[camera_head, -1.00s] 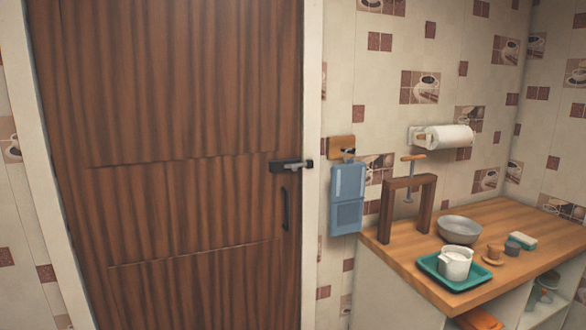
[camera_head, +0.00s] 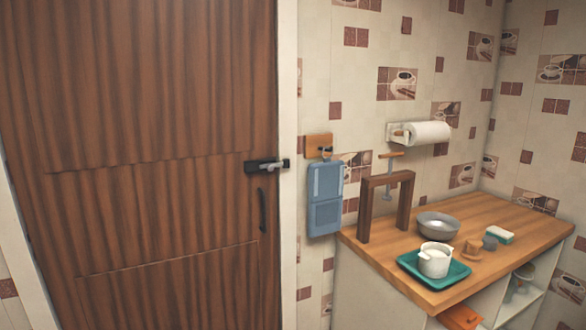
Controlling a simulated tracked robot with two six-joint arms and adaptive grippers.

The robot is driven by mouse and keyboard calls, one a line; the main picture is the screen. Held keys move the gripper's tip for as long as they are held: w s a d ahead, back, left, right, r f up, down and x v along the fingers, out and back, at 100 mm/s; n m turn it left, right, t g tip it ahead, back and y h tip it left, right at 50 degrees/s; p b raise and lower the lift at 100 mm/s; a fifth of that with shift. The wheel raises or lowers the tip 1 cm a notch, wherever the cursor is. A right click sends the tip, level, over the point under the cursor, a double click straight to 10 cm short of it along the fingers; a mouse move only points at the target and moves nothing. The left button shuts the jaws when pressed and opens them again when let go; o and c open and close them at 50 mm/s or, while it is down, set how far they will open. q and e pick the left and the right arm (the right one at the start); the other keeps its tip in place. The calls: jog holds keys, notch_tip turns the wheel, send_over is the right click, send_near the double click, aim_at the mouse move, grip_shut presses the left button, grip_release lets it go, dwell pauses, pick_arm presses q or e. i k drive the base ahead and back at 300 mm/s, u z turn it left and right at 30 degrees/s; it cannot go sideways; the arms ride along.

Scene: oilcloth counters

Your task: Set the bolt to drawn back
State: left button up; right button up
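The bolt (camera_head: 266,165) is a dark metal fitting on the right edge of the brown wooden door (camera_head: 140,120). Its bar appears to reach right across the gap to a small dark keeper on the white door frame (camera_head: 287,220). The door looks closed. A dark vertical pull handle (camera_head: 262,210) sits on the door below the bolt. Neither of my grippers shows in this view.
A wooden counter (camera_head: 400,262) holds a wooden clamp frame (camera_head: 363,215), a grey bowl (camera_head: 438,226), a teal tray (camera_head: 408,263) with a white cup, and a sponge (camera_head: 500,236).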

aim_at(270, 167)
jog(key=z, duration=0.25)
jog(key=i, duration=1.1)
jog(key=u, duration=0.45)
